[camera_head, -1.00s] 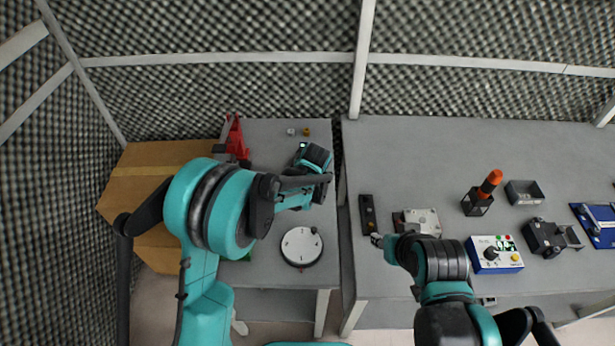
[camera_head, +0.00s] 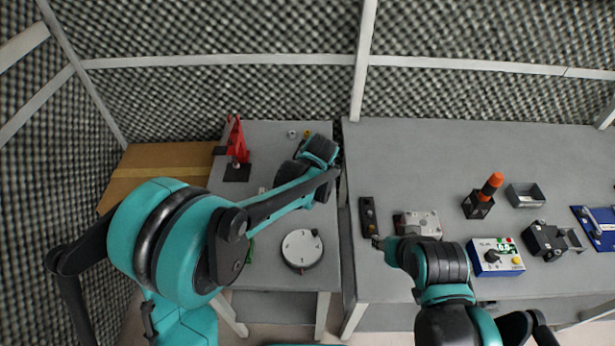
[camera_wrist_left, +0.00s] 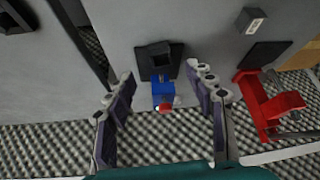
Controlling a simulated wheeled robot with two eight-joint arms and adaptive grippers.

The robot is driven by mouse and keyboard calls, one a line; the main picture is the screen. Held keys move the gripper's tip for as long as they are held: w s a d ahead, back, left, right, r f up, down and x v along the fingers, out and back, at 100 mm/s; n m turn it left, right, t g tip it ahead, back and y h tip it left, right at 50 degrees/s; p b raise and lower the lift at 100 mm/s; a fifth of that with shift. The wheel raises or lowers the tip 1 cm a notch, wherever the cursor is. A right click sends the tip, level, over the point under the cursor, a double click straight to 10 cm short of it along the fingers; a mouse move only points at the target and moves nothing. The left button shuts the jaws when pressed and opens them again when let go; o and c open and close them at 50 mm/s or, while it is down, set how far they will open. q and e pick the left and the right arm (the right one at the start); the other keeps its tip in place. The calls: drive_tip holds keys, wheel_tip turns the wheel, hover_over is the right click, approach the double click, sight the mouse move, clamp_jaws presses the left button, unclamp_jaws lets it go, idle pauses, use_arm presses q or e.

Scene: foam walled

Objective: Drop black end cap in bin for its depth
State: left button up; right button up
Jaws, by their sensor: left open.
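My left gripper (camera_wrist_left: 166,88) is open, its two fingers spread wide in the left wrist view. Between them is a blue piece with a red end (camera_wrist_left: 163,94), in front of a black square block with a square opening (camera_wrist_left: 157,58). No finger is seen closed on either. In the head view my left wrist hides the fingers and this spot at the back right of the left table. I cannot pick out the black end cap with certainty.
A red clamp (camera_head: 236,139) stands at the left table's back left, with a white round dial (camera_head: 302,248) in front. A gap separates the two tables. The right table holds an orange-topped tool (camera_head: 490,184) and a control box (camera_head: 495,256). Foam walls stand behind.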

use_arm(q)
drive_tip(key=v, duration=0.4)
idle(0.4)
drive_tip(key=s+a+r+m, duration=0.1)
drive_tip(key=s+a+r, duration=0.5)
drive_tip(key=s+a, duration=0.8)
drive_tip(key=s, duration=0.3)
drive_tip(key=s+a+f+m+t+h, duration=0.1)
drive_tip(key=s+a, duration=0.2)
drive_tip(key=s, duration=0.4)
drive_tip(key=shift+s+a+f, duration=0.2)
drive_tip(key=shift+a+f, duration=0.1)
drive_tip(key=shift+f, duration=0.05)
